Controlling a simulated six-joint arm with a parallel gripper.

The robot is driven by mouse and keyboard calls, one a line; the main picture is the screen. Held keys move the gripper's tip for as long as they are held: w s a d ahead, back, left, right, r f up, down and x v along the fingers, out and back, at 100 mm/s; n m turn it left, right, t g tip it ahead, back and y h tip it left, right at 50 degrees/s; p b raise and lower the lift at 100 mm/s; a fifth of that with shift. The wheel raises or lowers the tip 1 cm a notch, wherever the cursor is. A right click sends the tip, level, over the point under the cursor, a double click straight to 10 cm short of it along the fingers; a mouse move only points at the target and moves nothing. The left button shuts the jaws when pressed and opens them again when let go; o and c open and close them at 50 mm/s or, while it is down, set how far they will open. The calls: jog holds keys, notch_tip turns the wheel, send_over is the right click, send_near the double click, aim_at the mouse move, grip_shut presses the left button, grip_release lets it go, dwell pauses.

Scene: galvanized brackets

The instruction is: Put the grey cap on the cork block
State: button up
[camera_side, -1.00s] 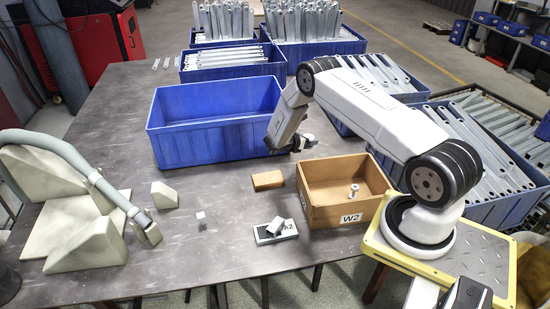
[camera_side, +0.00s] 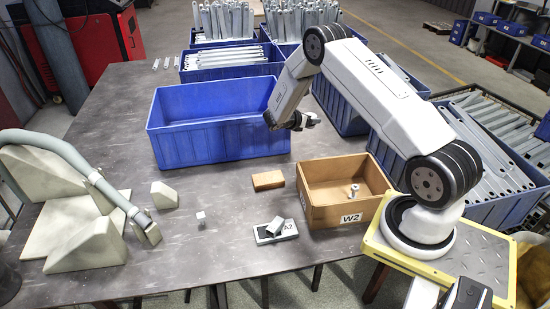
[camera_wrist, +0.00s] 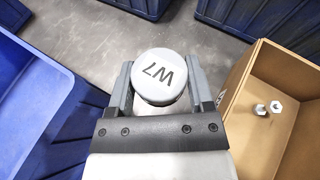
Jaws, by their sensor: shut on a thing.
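My gripper (camera_wrist: 160,92) is shut on a round grey cap (camera_wrist: 160,76), whose top reads W7 in the wrist view. In the side view my gripper (camera_side: 306,122) is raised in front of the right end of the big blue bin; the cap there is small and hard to make out. The cork block (camera_side: 268,181), a flat brown block, lies on the table left of the wooden box, below my gripper in the picture and apart from it. The cork block does not show in the wrist view.
The open wooden box (camera_side: 333,215), labelled W2, holds small metal pieces. The blue bin (camera_side: 215,141) stands behind. A tray labelled A2 (camera_side: 289,229) bears a grey piece. A small grey cube (camera_side: 201,215) and a pale wedge (camera_side: 164,195) lie left. Table around them is clear.

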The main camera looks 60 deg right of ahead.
jog(key=shift+a+r, duration=0.2)
jog(key=shift+r, duration=0.45)
jog(key=shift+a+r, duration=0.2)
jog(key=shift+r, duration=0.4)
jog(key=s+a+n+t, duration=0.2)
jog(key=s+a+t, duration=0.1)
jog(key=a, duration=0.7)
jog(key=s+a+n+t, duration=0.2)
jog(key=s+a+n, duration=0.1)
jog(key=a, duration=0.6)
jog(key=f, duration=0.5)
jog(key=shift+s+a+f, duration=0.1)
jog(key=shift+a, duration=0.15)
send_over(268, 179)
jog(key=s, duration=0.1)
notch_tip(268, 179, down, 8)
jog(key=shift+a+f, duration=0.1)
jog(key=shift+w+d+f, duration=0.2)
jog(key=shift+w+f, duration=0.3)
jog(key=shift+f, duration=0.1)
